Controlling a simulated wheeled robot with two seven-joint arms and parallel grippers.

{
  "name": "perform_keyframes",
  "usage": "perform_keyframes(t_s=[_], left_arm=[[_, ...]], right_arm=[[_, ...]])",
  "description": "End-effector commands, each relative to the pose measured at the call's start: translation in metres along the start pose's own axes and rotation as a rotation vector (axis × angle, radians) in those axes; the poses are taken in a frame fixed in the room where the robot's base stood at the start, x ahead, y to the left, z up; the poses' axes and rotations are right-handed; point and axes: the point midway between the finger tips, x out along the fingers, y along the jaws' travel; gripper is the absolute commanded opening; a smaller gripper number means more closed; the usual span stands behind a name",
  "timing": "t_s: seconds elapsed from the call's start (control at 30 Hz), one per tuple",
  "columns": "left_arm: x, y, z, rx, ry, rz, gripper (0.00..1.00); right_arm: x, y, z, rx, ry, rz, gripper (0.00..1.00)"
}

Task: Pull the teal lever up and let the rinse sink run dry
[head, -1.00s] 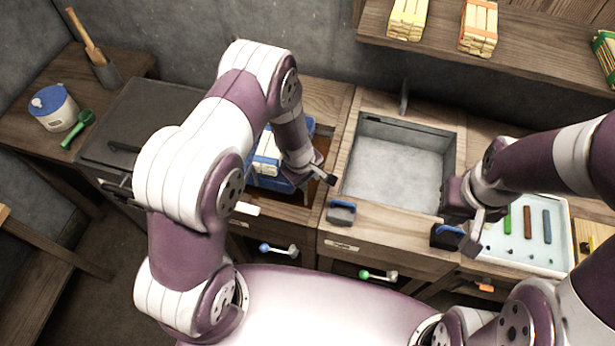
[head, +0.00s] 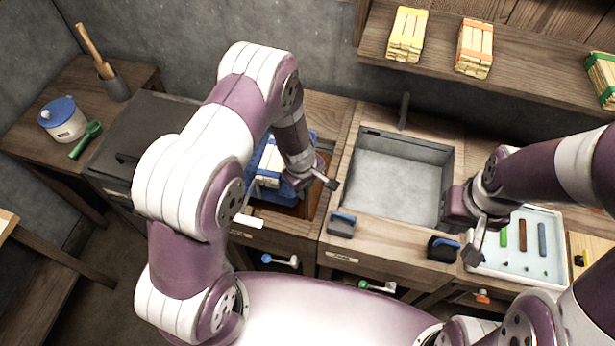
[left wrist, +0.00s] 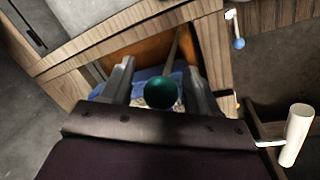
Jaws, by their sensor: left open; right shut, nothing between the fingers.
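A dark teal ball knob (left wrist: 163,93) on a thin rod shows in the left wrist view, between the spread fingers of my left gripper (left wrist: 158,88). The fingers are open on either side of it, and no grip on it shows. In the head view my left gripper (head: 328,182) is over the left basin (head: 312,203), which is orange-brown inside; the knob cannot be made out there. A grey square basin (head: 395,190) is to its right. I cannot tell whether either basin holds water. My right gripper (head: 476,248) is shut and empty by the grey basin's front right corner.
A blue crate with pale blocks (head: 268,172) is in the left basin, partly behind my arm. A white tray (head: 522,268) lies at right. Bundles (head: 407,35) sit on the shelf.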

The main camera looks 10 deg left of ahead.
Motion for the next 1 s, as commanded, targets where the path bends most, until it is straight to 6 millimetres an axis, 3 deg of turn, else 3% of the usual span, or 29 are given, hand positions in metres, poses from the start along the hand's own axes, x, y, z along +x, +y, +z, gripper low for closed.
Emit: perform_keyframes(t_s=[0.5, 0.67, 1.0], left_arm=[[-0.113, 0.001, 0.001, 0.0, 0.003, 0.005, 0.6], [-0.125, 0.0, 0.001, 0.0, 0.003, 0.004, 0.6], [-0.125, 0.0, 0.001, 0.0, 0.003, 0.003, 0.6]], right_arm=[[-0.029, 0.0, -0.004, 0.0, 0.0, 0.0, 0.0], [-0.032, 0.0, -0.004, 0.0, 0.0, 0.0, 0.0], [-0.031, 0.0, -0.004, 0.0, 0.0, 0.0, 0.0]])
